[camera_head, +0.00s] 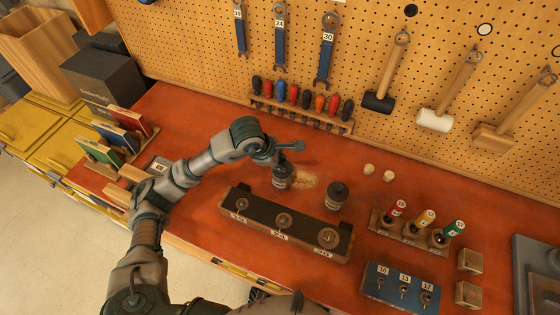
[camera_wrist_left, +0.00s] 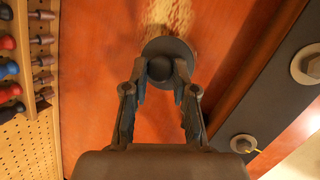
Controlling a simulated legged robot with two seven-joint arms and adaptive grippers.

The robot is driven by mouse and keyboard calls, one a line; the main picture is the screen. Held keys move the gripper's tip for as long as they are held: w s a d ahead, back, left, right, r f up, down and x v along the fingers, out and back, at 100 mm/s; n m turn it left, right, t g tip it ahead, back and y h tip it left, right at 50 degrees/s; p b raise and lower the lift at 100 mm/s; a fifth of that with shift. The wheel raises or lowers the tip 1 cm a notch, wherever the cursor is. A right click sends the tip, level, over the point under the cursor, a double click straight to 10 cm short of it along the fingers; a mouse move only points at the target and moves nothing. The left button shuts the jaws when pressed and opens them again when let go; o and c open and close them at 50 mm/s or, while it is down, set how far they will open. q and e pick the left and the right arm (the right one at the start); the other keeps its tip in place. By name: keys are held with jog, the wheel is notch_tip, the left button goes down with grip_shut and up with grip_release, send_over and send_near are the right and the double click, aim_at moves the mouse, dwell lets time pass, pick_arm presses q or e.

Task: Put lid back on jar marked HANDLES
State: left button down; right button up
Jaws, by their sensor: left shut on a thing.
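A small dark jar (camera_head: 281,183) with a pale label stands on the red bench, right below my left gripper (camera_head: 280,158). The label is too small to read. In the left wrist view, the gripper (camera_wrist_left: 162,78) is shut on the dark round knob of a grey disc-shaped lid (camera_wrist_left: 166,47), one finger on each side. The lid hides what is under it, so I cannot tell whether it rests on the jar or hangs just above it. A second dark jar (camera_head: 337,196) with a knobbed lid on stands to the right. My right gripper is not in view.
Pale shavings (camera_head: 305,180) lie beside the jar. A dark rack (camera_head: 262,214) with several round metal pieces stands in front. A screwdriver rack (camera_head: 300,113) lines the pegboard behind. Two small pale pieces (camera_head: 369,169) lie to the right.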

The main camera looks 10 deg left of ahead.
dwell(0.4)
pick_arm(q)
jog(key=shift+c, duration=1.8)
grip_release()
jog(key=shift+r+p, duration=1.8)
jog(key=shift+r, duration=1.7)
grip_shut()
